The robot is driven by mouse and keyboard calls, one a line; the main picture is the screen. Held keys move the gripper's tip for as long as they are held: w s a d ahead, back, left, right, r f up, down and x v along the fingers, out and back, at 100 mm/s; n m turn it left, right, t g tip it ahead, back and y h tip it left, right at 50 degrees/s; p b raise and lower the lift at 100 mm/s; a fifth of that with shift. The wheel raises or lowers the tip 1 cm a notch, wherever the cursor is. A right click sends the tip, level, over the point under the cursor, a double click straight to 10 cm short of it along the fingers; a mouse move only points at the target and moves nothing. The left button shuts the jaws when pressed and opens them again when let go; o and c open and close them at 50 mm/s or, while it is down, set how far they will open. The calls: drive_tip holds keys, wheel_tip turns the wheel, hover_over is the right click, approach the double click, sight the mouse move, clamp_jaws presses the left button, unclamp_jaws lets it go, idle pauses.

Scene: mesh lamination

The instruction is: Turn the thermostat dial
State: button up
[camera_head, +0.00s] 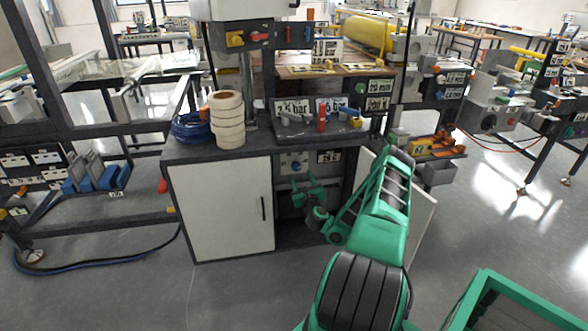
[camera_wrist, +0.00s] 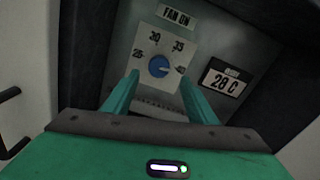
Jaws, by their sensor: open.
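The thermostat dial is a round blue knob (camera_wrist: 159,67) with a light pointer, on a pale plate (camera_wrist: 146,40) marked 25, 30, 35 and a further mark at the right. The pointer faces right, toward that last mark. In the head view the blue dial (camera_head: 296,166) shows small on a panel inside the workbench. My gripper (camera_wrist: 158,82) is green and open, with one finger to each side below the dial in the wrist view. The fingers do not visibly touch it. In the head view my gripper (camera_head: 308,192) is in front of the panel, just below the dial.
A display (camera_wrist: 225,83) reading 28 C is right of the dial, and a FAN ON label (camera_wrist: 173,16) is above it. Dark cabinet edges frame the panel. A white cabinet door (camera_head: 222,205) is left of the opening. Tape rolls (camera_head: 228,120) stand on the bench top.

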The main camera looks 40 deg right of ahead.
sight(297, 168)
drive_tip(key=shift+r+x, duration=0.2)
drive_tip(key=shift+x, duration=4.35)
drive_tip(key=shift+w+a, duration=0.1)
drive_tip(key=shift+a, duration=0.05)
drive_tip(key=c, duration=1.1)
drive_tip(key=shift+o, duration=0.2)
